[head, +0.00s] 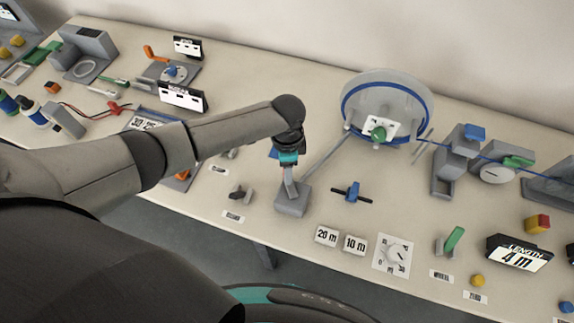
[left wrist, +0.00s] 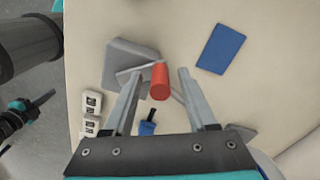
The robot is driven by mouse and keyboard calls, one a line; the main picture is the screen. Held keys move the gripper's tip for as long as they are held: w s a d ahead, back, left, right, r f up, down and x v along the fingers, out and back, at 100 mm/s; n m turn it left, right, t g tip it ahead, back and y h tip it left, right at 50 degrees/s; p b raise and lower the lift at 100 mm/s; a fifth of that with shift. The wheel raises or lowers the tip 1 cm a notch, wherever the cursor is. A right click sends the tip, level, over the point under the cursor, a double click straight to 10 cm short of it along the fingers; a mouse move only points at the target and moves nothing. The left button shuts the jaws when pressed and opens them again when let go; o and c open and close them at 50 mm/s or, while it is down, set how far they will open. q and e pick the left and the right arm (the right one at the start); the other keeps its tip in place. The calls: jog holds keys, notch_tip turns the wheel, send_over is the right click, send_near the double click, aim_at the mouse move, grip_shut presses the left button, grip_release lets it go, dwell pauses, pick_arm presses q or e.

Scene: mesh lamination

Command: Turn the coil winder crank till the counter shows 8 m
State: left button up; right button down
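The coil winder has a large round reel (head: 352,95) with blue cable around it. A thin rod runs from it to a grey crank base (head: 291,203). In the left wrist view the red crank handle (left wrist: 160,82) stands over the grey base (left wrist: 122,58). My left gripper (head: 290,190) is above the base. In the left wrist view its open fingers (left wrist: 157,80) are on either side of the red handle, with gaps showing. The head view hides the handle. The length counter (head: 515,256) reads 4 m. A dark and teal part, perhaps my right gripper, shows at the wrist view's left edge.
Two blocks marked 20 m (head: 326,235) and 10 m (head: 355,243), a dial plate (head: 393,256) and a green lever (head: 454,239) line the front edge. A blue-handled clamp (head: 352,192) lies right of the base. Cable guides (head: 455,165) stand right of the reel.

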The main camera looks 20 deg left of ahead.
pick_arm(q)
notch_tip(320, 180, up, 15)
jog(key=p, duration=0.1)
dwell(0.6)
dwell(1.7)
notch_tip(320, 180, down, 15)
jog(key=b, duration=1.3)
grip_shut()
dwell(0.3)
